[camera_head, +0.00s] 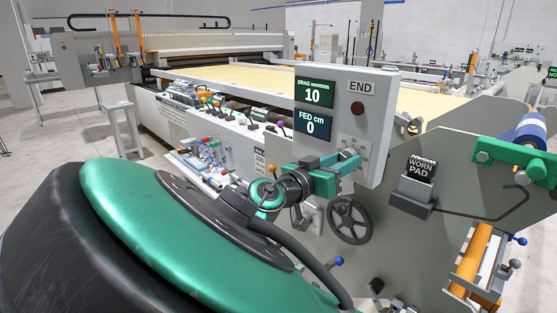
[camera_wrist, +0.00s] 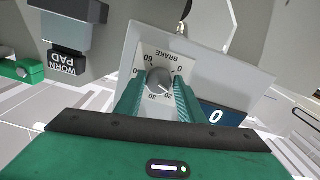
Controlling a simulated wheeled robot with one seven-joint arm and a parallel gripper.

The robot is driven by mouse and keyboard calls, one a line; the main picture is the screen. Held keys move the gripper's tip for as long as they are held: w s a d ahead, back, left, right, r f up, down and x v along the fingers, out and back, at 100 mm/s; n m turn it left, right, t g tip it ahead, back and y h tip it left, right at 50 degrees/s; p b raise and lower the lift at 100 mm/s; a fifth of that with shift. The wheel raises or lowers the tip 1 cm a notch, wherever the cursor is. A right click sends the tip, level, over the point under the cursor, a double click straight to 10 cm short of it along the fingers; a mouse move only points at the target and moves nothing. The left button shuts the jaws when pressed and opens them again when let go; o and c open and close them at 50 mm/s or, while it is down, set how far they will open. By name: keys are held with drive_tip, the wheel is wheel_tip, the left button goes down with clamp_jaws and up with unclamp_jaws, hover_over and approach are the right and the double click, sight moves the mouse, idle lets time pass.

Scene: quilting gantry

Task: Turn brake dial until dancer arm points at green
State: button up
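The brake dial (camera_wrist: 159,79) is a round grey knob on a pale numbered plate marked BRAKE (camera_wrist: 176,59), upside down in the wrist view. My gripper (camera_wrist: 160,88) has its two green fingers spread, one on each side of the knob. I cannot tell whether they touch it. The dial's exact setting is too small to read surely. In the head view my gripper (camera_head: 350,161) is at the lower part of the END panel (camera_head: 375,88) and hides most of the dial. I cannot make out the dancer arm or a green mark.
A black handwheel (camera_head: 349,220) is below my gripper. A WORN PAD block (camera_head: 420,168) sits on a grey bracket to the right. A blue roll (camera_head: 530,131) is at far right.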

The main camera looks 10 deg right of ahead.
drive_tip(key=c, duration=0.5)
drive_tip(key=m, duration=0.3)
drive_tip(key=shift+w+a, duration=0.1)
drive_tip(key=shift+a+m, duration=0.1)
drive_tip(key=shift+m, duration=1.8)
drive_tip(key=o, duration=1)
drive_tip(key=shift+o, duration=0.2)
